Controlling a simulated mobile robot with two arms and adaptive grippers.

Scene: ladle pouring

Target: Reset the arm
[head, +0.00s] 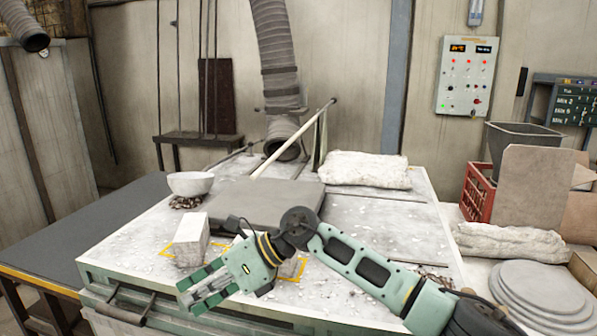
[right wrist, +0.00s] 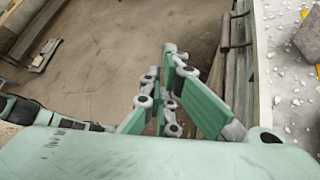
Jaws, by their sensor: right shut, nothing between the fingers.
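My right gripper (head: 190,297) hangs low at the front edge of the work table (head: 425,215), its arm coming in from the lower right. Its fingers are shut and empty. In the right wrist view the green fingers (right wrist: 165,85) show above the bare floor beside the table. A pale block (head: 191,240) stands on the table just behind the gripper, apart from its fingers. A white bowl (head: 190,184) rests on dark rubble further back at the left. A long pale pole (head: 290,140) slants upward at the back. My left gripper is out of view.
A grey slab (head: 265,205) lies mid-table, with a white wrapped bundle (head: 365,170) behind it. My arm crosses the table's front right. A red crate (head: 478,193) and stacked round discs (head: 540,290) stand at the right. A dark side table (head: 90,235) stands left.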

